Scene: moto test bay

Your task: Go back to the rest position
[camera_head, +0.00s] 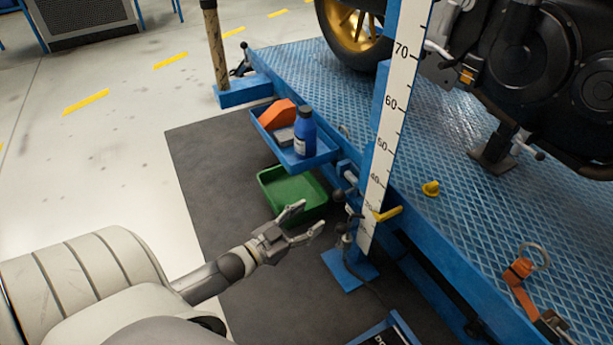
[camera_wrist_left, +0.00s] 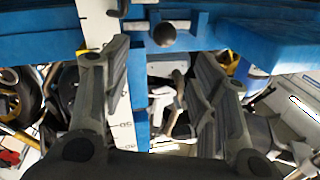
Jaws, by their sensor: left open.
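My left gripper (camera_head: 305,222) is open, with nothing between its fingers. In the head view it is in the air over the dark mat, just right of and in front of the green tray (camera_head: 270,187). Its fingers point toward the ruler post (camera_head: 391,120) and the side of the blue lift platform (camera_head: 465,215). In the left wrist view the two spread fingers (camera_wrist_left: 165,75) frame a black ball knob (camera_wrist_left: 164,35) and blue lift parts beyond them. My right gripper does not show in either view.
A blue tray (camera_head: 323,151) on the platform's side holds a blue bottle (camera_head: 304,132) and an orange item (camera_head: 278,115). A yellow-handled lever (camera_head: 388,213) juts out beside the post. A motorcycle (camera_head: 545,60) stands on the platform. The dark mat (camera_head: 215,190) left of the trays is clear.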

